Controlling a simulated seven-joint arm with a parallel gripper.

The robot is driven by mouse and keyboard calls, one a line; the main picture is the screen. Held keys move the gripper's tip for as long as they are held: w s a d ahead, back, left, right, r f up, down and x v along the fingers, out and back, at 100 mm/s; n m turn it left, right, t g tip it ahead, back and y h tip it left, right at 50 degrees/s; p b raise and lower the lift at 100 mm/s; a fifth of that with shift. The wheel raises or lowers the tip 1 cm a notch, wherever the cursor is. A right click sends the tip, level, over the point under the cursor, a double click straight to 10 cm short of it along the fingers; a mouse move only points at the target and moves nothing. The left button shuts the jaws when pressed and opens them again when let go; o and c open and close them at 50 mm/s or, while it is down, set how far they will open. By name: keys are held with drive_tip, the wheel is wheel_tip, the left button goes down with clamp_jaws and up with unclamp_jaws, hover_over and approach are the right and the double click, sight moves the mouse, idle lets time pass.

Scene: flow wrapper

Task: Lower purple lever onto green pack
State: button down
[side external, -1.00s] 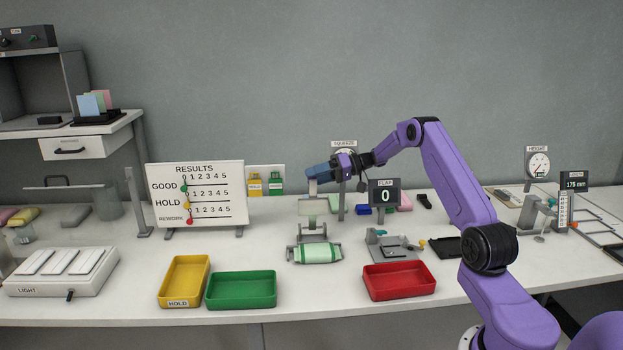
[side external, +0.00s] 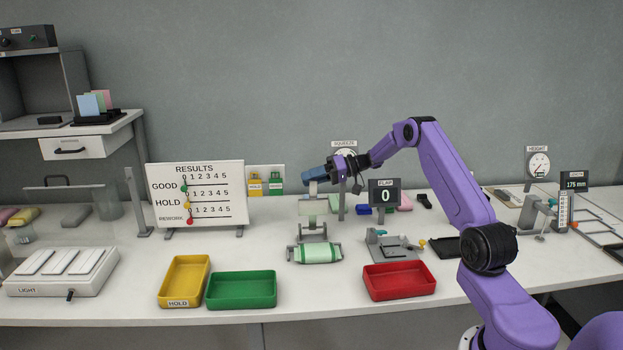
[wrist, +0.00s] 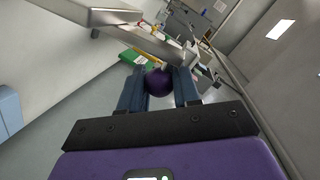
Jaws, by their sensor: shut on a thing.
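The green pack (side external: 317,254) lies across a grey cradle under the squeeze stand in the side view, with pale end bands. A pale plate (side external: 312,208) hangs above it, with a clear gap between plate and pack. My gripper (side external: 312,175) is above the plate at the top of the stand. In the wrist view, the purple lever's round knob (wrist: 158,82) sits between the two blue fingers of my gripper (wrist: 159,88), which is shut on it. In the side view the fingers hide the knob.
The squeeze gauge (side external: 344,148) stands just behind my gripper, and the flap display (side external: 385,193) reads 0 to the right. Yellow (side external: 165,280), green (side external: 242,304) and red (side external: 399,294) trays line the front. The results board (side external: 236,205) stands at left.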

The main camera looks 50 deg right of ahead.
drive_tip(key=shift+s+a+n, duration=0.5)
drive_tip(key=shift+s+a, duration=0.15)
drive_tip(key=s+a+f+n+t+h, duration=0.1)
drive_tip(key=s+a+f+n, duration=0.2)
drive_tip(key=s+a+f, duration=0.8)
drive_tip(key=shift+n, duration=0.3)
drive_tip(key=shift+w+a+f, duration=0.1)
drive_tip(key=shift+a, duration=0.05)
drive_tip(key=c, duration=0.8)
unclamp_jaws()
drive_tip(key=shift+c, duration=0.2)
drive_tip(key=shift+d, duration=0.25)
